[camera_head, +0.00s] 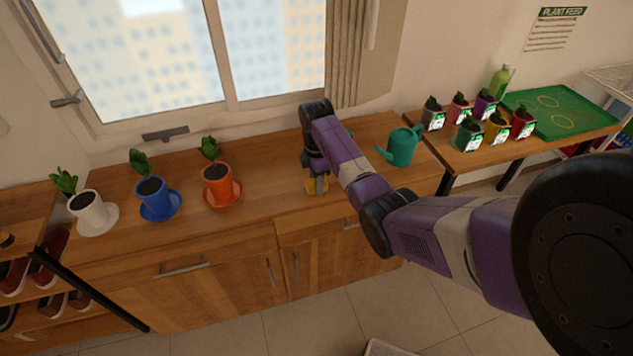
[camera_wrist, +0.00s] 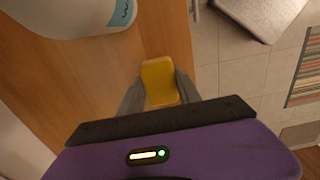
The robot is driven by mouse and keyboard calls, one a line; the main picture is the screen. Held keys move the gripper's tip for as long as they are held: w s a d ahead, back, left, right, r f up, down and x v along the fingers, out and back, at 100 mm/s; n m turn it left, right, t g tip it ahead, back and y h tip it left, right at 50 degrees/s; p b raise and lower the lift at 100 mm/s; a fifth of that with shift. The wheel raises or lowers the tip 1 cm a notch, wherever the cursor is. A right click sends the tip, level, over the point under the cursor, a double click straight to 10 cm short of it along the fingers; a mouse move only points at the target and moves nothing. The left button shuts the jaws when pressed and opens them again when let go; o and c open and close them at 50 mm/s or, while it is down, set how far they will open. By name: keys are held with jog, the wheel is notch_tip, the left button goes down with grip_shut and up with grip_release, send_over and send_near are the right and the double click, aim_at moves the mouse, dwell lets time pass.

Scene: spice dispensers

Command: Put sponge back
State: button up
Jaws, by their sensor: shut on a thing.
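A yellow sponge (camera_wrist: 160,82) is between the two fingers of my gripper (camera_wrist: 160,95) in the wrist view. The gripper is shut on it. In the head view the sponge (camera_head: 312,186) shows at the tip of my gripper (camera_head: 318,184), low over the wooden cabinet top near its front edge. I cannot tell whether the sponge touches the wood. The arm hides part of the surface behind the gripper.
Potted plants in white (camera_head: 93,213), blue (camera_head: 156,198) and orange (camera_head: 219,185) pots stand left of the gripper. A teal watering can (camera_head: 403,147) stands to the right. Several small pots and a green tray (camera_head: 560,114) are on the right table.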

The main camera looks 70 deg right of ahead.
jog(key=shift+f, duration=0.15)
jog(key=o, duration=1.2)
notch_tip(320, 180, up, 12)
jog(key=shift+r, duration=0.25)
